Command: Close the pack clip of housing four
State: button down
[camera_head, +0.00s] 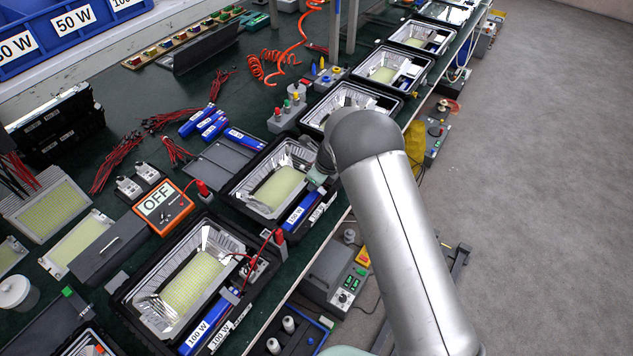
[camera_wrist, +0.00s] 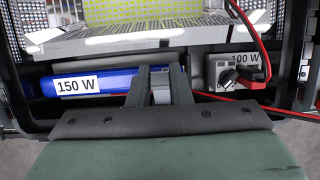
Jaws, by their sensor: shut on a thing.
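The housing at my gripper is a black open case (camera_head: 236,190) with a silver reflector and a pale yellow LED panel (camera_head: 275,187). I see no housing number. A blue 150 W pack (camera_head: 301,211) lies along its front edge; it also shows in the wrist view (camera_wrist: 112,82). My gripper (camera_wrist: 160,72) is at the right end of this pack, its two dark fingers pointing into the housing. It is shut on a small grey part, apparently the pack clip (camera_wrist: 161,94), mostly hidden between the fingers. In the head view my wrist hides this corner.
A grey 100 W driver box (camera_wrist: 232,72) with a red plug and red wire (camera_wrist: 262,50) stands just right of my fingers. A nearer housing (camera_head: 128,290) and further housings (camera_head: 390,70) line the bench edge. The floor right is clear.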

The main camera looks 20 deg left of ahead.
dwell(0.5)
jog(key=c, duration=1.3)
grip_release()
jog(key=shift+f, duration=0.1)
jog(key=b+v, duration=0.1)
jog(key=v, duration=0.7)
jog(key=b+v, duration=0.2)
jog(key=v, duration=0.7)
jog(key=shift+a+r+b, duration=0.15)
jog(key=shift+r+b, duration=0.15)
